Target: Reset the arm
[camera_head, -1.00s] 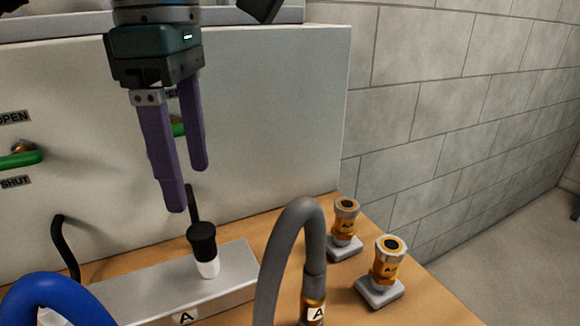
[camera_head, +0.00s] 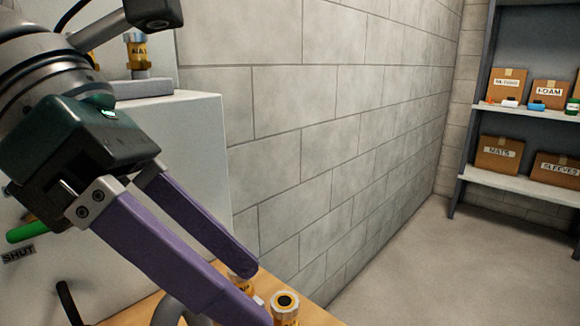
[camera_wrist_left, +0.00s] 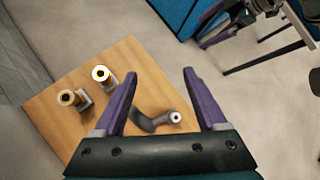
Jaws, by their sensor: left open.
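My left gripper (camera_head: 255,294) has two purple fingers and comes in from the left in the head view, large and close to the camera. Its fingers are apart, point down and to the right, and hold nothing. In the left wrist view the left gripper (camera_wrist_left: 159,75) also shows open and empty, with its fingers over the wooden table (camera_wrist_left: 60,135) and its right edge. A grey hose (camera_wrist_left: 150,123) lies between and below the fingers in that view, apart from them as far as I can tell.
Two brass fittings stand on the table, one a silver-based fitting (camera_wrist_left: 102,74), the other beside it (camera_wrist_left: 70,97). A white cabinet (camera_head: 200,150) stands behind the gripper. A block wall (camera_head: 330,110) runs back to a shelf (camera_head: 520,185) with boxes. Grey floor lies clear at right.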

